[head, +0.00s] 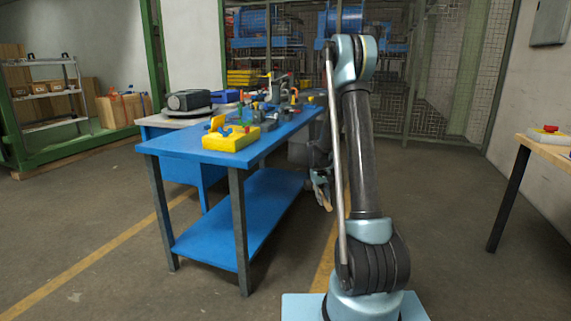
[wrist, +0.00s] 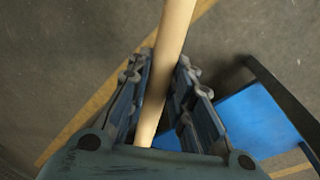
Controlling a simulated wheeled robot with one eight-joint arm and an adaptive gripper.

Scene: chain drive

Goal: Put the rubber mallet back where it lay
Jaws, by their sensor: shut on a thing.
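My gripper (wrist: 163,72) is shut on a pale wooden handle, which I take to be the rubber mallet's (wrist: 172,40). The handle runs between the two fingers and out of the top of the wrist view. The mallet's head is not in that view. In the head view, my gripper (head: 321,188) hangs low beside the right side of the blue workbench (head: 185,146), below its top and partly behind my arm. It is apart from the bench top. I cannot make out the mallet's head there.
A yellow bin (head: 230,139) and several small tools and parts stand on the workbench. The bench has a lower shelf (head: 243,208). Mesh fencing closes the back. Floor between the tables is clear.

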